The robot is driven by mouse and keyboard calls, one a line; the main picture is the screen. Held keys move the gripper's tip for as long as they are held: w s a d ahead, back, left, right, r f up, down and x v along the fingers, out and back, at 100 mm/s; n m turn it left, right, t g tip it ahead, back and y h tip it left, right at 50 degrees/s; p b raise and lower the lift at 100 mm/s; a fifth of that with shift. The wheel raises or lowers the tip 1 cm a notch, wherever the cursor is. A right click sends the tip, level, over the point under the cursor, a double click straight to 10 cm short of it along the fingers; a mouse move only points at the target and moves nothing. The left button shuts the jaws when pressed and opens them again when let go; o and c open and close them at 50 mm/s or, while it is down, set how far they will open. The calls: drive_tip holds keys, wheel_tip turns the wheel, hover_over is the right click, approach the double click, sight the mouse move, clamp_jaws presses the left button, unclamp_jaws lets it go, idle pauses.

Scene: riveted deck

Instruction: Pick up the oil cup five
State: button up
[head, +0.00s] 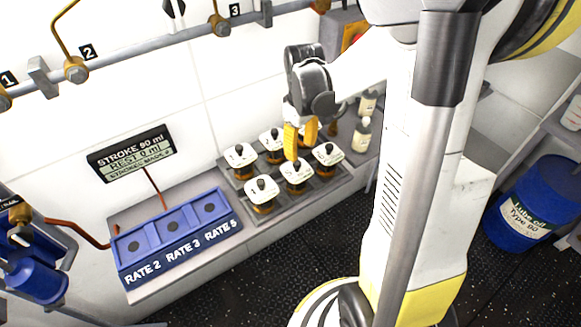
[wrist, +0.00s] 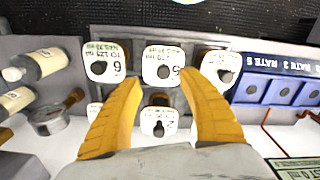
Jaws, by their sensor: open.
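Oil cup five (head: 296,176) is the middle cup of the front row in the rack, with a white square top and a dark knob. In the wrist view its label with a 5 (wrist: 163,70) shows between and just beyond my fingertips. My gripper (head: 300,150) points down above the rack, its yellow fingers open and empty. The fingers also show in the wrist view (wrist: 160,84), spread apart. Whether they reach down to the cup's height is hard to tell. The right fingertip lies close to the cup's top in that view.
Cup six (head: 327,156) and another front cup (head: 261,190) stand close on either side; cup two (head: 272,141) is behind. A blue block (head: 180,240) with empty RATE 2, 3 and 5 recesses sits left. Small bottles (head: 361,137) stand right. A pipe runs along the wall above.

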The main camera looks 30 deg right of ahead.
sight(297, 162)
drive_tip(key=shift+f, duration=0.85)
drive_tip(key=f, duration=0.2)
drive_tip(key=f+b, duration=0.1)
drive_tip(key=f, duration=0.1)
drive_tip(key=f+b, duration=0.1)
drive_tip(key=f, duration=0.1)
drive_tip(key=shift+w+a, duration=0.3)
drive_tip(key=shift+a, duration=0.05)
drive_tip(key=shift+r, duration=0.1)
clamp_jaws()
